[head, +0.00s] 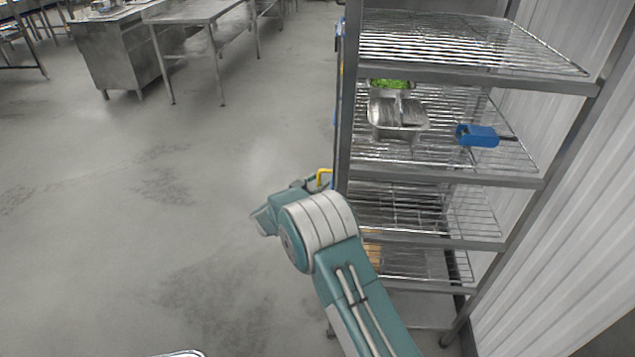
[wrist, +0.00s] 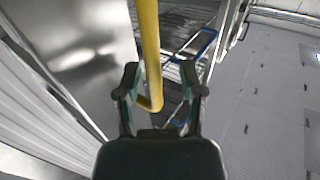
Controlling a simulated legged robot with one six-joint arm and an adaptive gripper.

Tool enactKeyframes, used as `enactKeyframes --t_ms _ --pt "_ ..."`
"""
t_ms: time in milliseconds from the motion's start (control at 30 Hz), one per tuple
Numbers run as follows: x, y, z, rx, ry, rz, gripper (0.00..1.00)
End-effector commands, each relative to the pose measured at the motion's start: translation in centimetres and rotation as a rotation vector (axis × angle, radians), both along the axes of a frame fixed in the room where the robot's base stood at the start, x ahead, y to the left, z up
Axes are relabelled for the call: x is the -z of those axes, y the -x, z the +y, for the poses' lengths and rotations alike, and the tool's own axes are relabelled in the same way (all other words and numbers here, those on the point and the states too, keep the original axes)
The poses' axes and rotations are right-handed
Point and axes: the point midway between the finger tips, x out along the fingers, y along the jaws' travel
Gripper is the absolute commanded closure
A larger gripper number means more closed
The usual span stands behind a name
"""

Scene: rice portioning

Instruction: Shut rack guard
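The steel wire rack (head: 445,180) stands on the right in the head view. Bits of blue, which look like the edge of the rack guard (head: 337,48), show along its left post. In the wrist view the yellow handle (wrist: 150,45) runs down between the two fingers of my gripper (wrist: 159,75). The fingers are apart, with gaps beside the bar, so my gripper is open around it. A blue frame part (wrist: 207,44) shows beyond.
A steel pan (head: 397,118), a container of green food (head: 391,85) and a blue scoop (head: 477,135) sit on the second shelf. A ribbed wall (head: 570,200) is close on the right. Steel tables (head: 195,12) stand far left. The floor (head: 150,200) between is clear.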

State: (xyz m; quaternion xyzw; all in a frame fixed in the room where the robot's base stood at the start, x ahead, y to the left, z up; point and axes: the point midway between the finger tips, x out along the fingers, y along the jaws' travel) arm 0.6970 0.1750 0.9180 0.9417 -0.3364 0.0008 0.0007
Motion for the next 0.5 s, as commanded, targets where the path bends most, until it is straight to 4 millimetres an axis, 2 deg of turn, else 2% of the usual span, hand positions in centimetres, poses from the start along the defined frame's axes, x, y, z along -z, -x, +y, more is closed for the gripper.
enactKeyframes --t_ms 267,500 --pt "0.1 0.6 0.4 0.001 0.0 0.002 0.49" --pt "0.1 4.1 3.5 -0.002 0.001 0.002 0.49"
